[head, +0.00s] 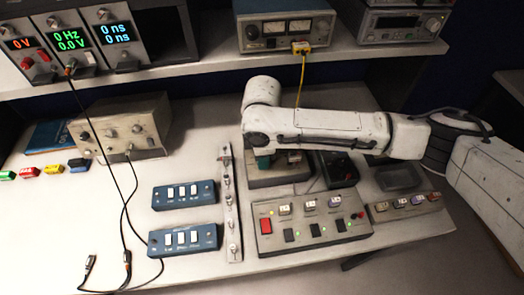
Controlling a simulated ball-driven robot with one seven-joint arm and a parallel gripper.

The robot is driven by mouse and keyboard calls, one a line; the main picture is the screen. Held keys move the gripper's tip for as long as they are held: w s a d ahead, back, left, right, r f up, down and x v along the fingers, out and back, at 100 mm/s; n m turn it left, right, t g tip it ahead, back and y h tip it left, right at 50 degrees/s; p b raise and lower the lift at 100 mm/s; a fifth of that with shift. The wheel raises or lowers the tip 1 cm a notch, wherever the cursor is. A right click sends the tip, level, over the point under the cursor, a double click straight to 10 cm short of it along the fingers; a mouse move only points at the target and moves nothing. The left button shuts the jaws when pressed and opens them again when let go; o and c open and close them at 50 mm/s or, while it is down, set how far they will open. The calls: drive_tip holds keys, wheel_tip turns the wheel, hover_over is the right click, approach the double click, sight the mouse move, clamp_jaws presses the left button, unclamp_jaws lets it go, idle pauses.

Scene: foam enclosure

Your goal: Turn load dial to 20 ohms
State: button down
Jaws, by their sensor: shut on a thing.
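My white arm reaches in from the right and ends above a grey device (283,182) on the bench. My gripper does not show; the arm's end hides that spot. A teal part (262,161) shows just under the arm's end, and I cannot tell what it belongs to. No dial marked as the load dial, and no 20 ohm mark, can be read. A grey control panel (312,240) in front of the arm has a red switch (266,224), a row of small knobs or readouts, and several black switches with green lights.
Two blue switch boxes (185,194) (182,239) and a metal strip with posts (229,215) stand left of the panel. A beige instrument (122,130) stands farther left, with black cables hanging nearby. A shelf (205,55) overhangs the back.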

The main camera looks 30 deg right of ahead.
drive_tip(key=shift+m+p, duration=0.6)
drive_tip(key=shift+m, duration=0.6)
drive_tip(key=c, duration=0.8)
unclamp_jaws()
drive_tip(key=shift+r, duration=0.1)
wheel_tip(320, 180, up, 11)
drive_tip(key=shift+s+f+b, duration=0.1)
drive_tip(key=shift+f+b, duration=0.1)
drive_tip(key=shift+b, duration=0.55)
drive_tip(key=shift+s, duration=0.1)
